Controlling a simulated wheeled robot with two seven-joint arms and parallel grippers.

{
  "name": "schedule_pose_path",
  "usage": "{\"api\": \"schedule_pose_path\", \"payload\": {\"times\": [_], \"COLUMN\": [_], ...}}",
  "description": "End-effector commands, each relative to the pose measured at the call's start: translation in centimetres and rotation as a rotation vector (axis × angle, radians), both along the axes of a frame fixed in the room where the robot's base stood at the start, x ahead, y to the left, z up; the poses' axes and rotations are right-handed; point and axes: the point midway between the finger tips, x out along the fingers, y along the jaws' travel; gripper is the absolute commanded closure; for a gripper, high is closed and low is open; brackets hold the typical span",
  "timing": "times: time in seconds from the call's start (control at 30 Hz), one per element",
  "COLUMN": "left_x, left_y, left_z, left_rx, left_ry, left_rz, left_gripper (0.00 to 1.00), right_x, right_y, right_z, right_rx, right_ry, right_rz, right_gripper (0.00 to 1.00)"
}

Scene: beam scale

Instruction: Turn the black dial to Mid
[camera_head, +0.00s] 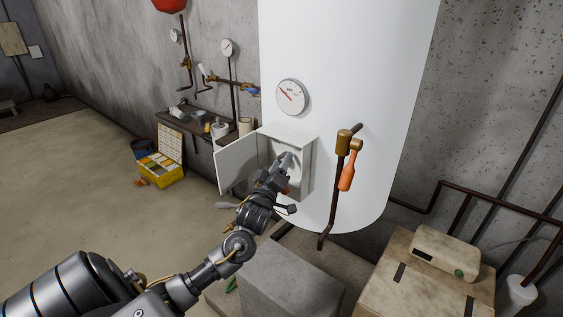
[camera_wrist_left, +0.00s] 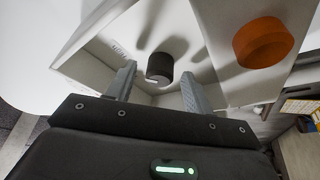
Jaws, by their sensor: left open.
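The black dial (camera_wrist_left: 159,68) shows in the left wrist view on the back panel of a small white box. It stands between the two fingers of my left gripper (camera_wrist_left: 158,88), which are open and apart from it on both sides. Small lettering beside the dial is too blurred to read. In the head view the open white box (camera_head: 306,150) is fixed to the front of the large white tank, and my left gripper (camera_head: 284,167) reaches into it. The dial is hidden there behind the gripper. My right gripper is not in view.
An orange knob (camera_wrist_left: 263,42) sits beside the dial. The box's door (camera_head: 237,163) stands open to the left. A pipe with an orange-handled valve (camera_head: 348,170) is right of the box. A grey block (camera_head: 290,280) stands below on the floor.

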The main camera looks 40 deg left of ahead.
Motion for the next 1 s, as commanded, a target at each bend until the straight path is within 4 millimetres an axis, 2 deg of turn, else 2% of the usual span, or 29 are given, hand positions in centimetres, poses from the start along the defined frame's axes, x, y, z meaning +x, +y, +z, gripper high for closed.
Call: {"api": "schedule_pose_path", "payload": {"times": [0.27, 0.6, 1.0], "left_x": [0.16, 0.15, 0.15], "left_y": [0.02, 0.00, 0.10], "left_z": [0.02, 0.01, -0.20], "left_rx": [0.000, 0.000, 0.089], "left_ry": [-0.001, 0.000, 0.003], "left_rz": [-0.001, -0.001, -0.001], "left_gripper": [0.48, 0.93, 0.93], "right_x": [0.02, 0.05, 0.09], "right_y": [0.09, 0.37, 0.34], "right_z": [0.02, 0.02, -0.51], "right_rx": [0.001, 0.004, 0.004], "right_ry": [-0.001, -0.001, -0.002], "right_rz": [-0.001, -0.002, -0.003], "right_gripper": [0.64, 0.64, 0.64]}}
